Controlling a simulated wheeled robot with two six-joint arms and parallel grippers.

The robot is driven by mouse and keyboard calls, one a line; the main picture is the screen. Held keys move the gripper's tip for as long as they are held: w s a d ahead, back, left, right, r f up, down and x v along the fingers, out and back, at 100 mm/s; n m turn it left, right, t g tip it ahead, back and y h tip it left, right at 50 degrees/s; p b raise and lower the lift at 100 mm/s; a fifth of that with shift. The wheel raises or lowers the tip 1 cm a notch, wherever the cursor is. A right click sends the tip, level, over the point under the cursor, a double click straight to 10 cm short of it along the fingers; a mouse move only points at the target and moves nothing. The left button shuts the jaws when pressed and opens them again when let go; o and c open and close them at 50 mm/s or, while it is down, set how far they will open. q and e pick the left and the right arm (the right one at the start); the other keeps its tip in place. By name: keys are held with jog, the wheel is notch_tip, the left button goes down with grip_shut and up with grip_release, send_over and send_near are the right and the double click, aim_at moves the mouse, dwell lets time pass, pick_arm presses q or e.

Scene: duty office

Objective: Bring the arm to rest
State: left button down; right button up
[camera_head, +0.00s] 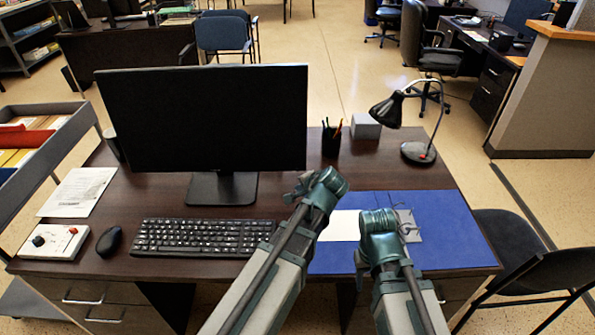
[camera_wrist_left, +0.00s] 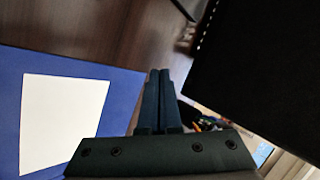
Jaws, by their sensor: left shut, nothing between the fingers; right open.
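My left gripper (camera_head: 291,197) is in the head view, above the desk just in front of the monitor's right side. In the left wrist view its two dark fingers (camera_wrist_left: 158,98) lie together, shut with nothing between them. My right gripper (camera_head: 408,228) is over the blue desk mat (camera_head: 455,225); it is open, and its fingers are partly hidden by my wrist. Both forearms reach in from the bottom of the head view.
The monitor (camera_head: 205,115) stands close to my left gripper, with the keyboard (camera_head: 200,238) in front. A white sheet (camera_head: 340,226) lies on the mat. A pen cup (camera_head: 331,142), grey box (camera_head: 365,127) and desk lamp (camera_head: 418,152) stand behind. A chair (camera_head: 535,265) is at right.

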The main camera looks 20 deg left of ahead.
dwell(0.3)
pick_arm(q)
jog(key=s+d+n+g+h+p, duration=0.1)
jog(key=s+d+g+p, duration=0.1)
jog(key=s+d, duration=0.2)
jog(key=s+d+n+g+h+p, duration=0.1)
jog(key=s+d+g+h+p, duration=0.1)
jog(key=s, duration=0.8)
jog(key=s+d+r+n+g+h+p, duration=0.1)
jog(key=s+d+n+g+p, duration=0.1)
jog(key=s+d, duration=0.3)
jog(key=shift+s+d+g+h+p, duration=0.45)
jog(key=shift+s+p, duration=0.35)
jog(key=shift+s, duration=0.4)
jog(key=shift+a, duration=0.15)
